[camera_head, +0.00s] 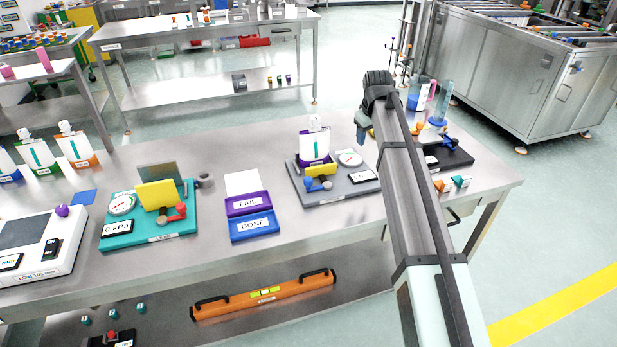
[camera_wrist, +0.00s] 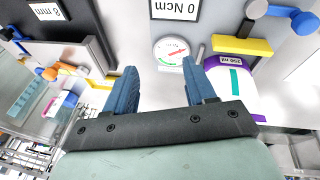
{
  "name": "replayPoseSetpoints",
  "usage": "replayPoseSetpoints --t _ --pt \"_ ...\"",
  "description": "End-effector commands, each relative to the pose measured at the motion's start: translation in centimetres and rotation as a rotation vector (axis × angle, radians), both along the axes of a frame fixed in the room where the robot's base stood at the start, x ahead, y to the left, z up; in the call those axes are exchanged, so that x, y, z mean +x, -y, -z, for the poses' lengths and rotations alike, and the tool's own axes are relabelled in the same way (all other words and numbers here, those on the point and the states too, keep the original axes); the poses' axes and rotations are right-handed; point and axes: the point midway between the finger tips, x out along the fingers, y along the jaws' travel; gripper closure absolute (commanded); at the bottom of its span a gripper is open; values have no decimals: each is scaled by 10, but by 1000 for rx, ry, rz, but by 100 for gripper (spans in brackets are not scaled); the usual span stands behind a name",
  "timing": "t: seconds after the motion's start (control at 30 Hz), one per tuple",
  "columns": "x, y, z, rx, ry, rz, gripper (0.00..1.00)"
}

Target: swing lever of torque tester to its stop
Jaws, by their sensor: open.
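The torque tester is a grey plate (camera_head: 345,190) right of the middle of the bench in the head view. It has a round dial (camera_wrist: 171,50), a display reading 0 Ncm (camera_wrist: 176,10), a yellow block (camera_wrist: 242,45) and a lever with a blue knob (camera_wrist: 303,22) at the wrist view's upper right. A white bottle with a purple base (camera_head: 314,146) stands behind the block. My gripper (camera_wrist: 170,76) is open and empty, apart from the lever, with its fingers below the dial in the wrist picture.
A black device (camera_head: 447,156) reading 8 mm stands right of the tester. Purple FAIL (camera_head: 248,204) and blue DONE (camera_head: 252,226) trays lie to its left, then a teal pressure device (camera_head: 150,228). Bare bench lies between the trays and the tester.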

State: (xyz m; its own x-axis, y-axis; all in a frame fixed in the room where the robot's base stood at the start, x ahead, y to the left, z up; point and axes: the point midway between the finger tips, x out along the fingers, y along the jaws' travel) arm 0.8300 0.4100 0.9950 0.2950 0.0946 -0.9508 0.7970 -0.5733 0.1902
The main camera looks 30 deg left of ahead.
Motion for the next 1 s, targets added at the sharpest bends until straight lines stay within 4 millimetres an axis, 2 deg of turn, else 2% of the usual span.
replayPoseSetpoints --t 0.03,0.2,0.3,0.4,0.5,0.67,1.0 --pt "-20 -27 -4 -13 -41 -34 45" --pt "-85 -88 -14 -64 -169 -121 45" --pt "-115 -111 -20 -90 -224 -159 45" --pt "-136 -126 -24 -111 -262 -186 45" --pt "-148 -134 -26 -123 -282 -201 45" --pt "-152 -135 -19 -129 -292 -206 45" --pt "-152 -134 34 -128 -292 -205 45"
